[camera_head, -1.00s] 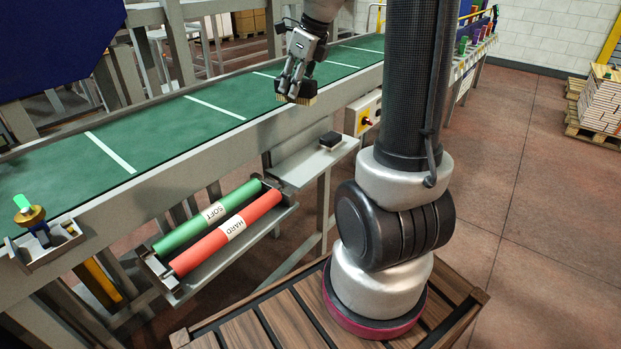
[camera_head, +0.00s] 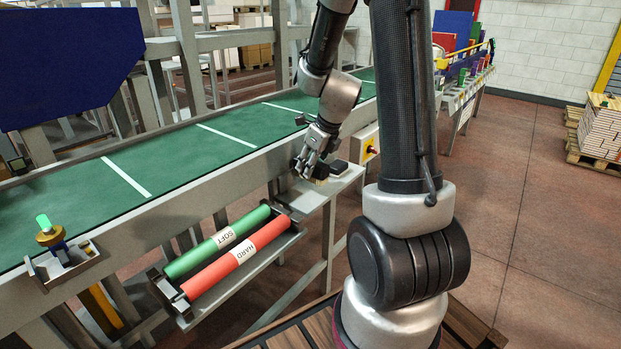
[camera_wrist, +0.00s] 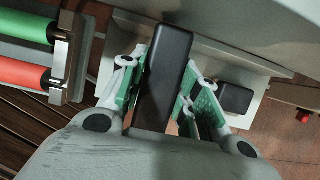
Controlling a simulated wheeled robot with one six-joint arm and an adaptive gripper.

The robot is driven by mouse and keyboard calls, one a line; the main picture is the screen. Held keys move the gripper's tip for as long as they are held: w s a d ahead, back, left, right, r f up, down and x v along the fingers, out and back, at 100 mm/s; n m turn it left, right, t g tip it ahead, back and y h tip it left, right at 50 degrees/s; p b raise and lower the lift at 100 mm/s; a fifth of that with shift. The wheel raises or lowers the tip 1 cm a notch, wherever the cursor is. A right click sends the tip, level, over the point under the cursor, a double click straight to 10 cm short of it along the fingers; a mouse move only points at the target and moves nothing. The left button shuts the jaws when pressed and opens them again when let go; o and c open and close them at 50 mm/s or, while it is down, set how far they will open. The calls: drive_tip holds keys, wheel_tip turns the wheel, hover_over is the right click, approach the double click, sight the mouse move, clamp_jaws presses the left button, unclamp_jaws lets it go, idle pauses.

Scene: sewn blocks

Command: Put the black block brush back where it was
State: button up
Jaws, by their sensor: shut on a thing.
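My gripper (camera_head: 313,171) is shut on the black block brush (camera_wrist: 165,75). In the wrist view the brush is a long black block between the green finger pads. In the head view its tan bristle edge shows under my fingers, which hide most of it. The brush is over or at the left part of the small grey shelf (camera_wrist: 205,63) on the conveyor's near side; I cannot tell if it touches. The shelf also shows in the head view (camera_head: 347,180). A smaller black block (camera_head: 338,167) sits on the shelf to the right, apart from the brush; it also shows in the wrist view (camera_wrist: 236,97).
A green SOFT roller (camera_head: 205,253) and a red HARD roller (camera_head: 235,258) lie in a rack left of the shelf. The green conveyor (camera_head: 170,160) runs behind. A control box with a yellow-red knob (camera_head: 370,149) is beside the shelf at the right.

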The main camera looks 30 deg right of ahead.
drive_tip(key=shift+f, duration=2.15)
drive_tip(key=o, duration=1)
drive_tip(key=shift+f, duration=0.15)
